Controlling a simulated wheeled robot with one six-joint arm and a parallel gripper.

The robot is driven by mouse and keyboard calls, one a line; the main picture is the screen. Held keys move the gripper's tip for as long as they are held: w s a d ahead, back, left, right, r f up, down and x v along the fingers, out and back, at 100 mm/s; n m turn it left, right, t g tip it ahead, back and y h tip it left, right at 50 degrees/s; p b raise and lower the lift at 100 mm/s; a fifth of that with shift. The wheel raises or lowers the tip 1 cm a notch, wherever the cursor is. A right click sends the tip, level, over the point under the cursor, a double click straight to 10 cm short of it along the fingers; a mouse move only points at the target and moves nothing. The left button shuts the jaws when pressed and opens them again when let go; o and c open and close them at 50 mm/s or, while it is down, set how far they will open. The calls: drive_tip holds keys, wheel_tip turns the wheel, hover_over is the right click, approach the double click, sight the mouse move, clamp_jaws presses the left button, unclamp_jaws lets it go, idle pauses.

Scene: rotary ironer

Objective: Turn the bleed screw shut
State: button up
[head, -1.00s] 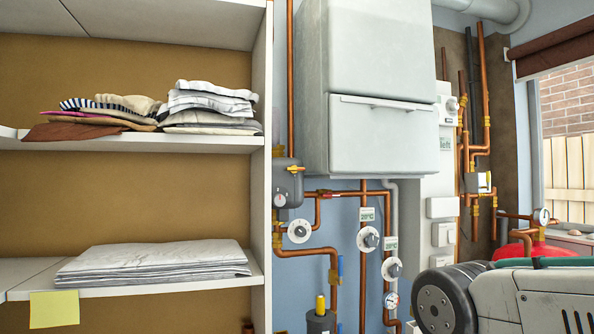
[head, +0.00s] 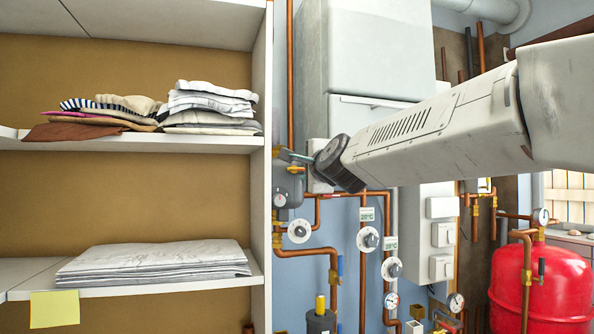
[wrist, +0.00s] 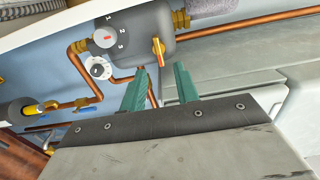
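In the wrist view, an orange-yellow wing-shaped handle (wrist: 158,51), which looks like the bleed screw, sits on the side of a dark grey rounded tank (wrist: 138,30). The tank also shows in the head view (head: 290,184), beside the shelf's edge. My gripper (wrist: 161,69) has two teal fingers, spread apart with nothing between them. The handle lies just beyond the fingertips, roughly in line with the gap. In the head view my gripper (head: 300,157) is small and partly hidden by my wrist, close to the tank's top.
The shelf (head: 130,142) with folded laundry stands left of the tank. Copper pipes (head: 330,252) and white dials (head: 299,231) are below it. A large pale cabinet (head: 375,45) is behind my arm. A red vessel (head: 560,285) stands at the lower right.

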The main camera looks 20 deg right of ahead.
sight(296, 169)
drive_tip(key=w, duration=0.7)
drive_tip(key=shift+f, duration=0.1)
drive_tip(key=shift+a, duration=0.1)
clamp_jaws()
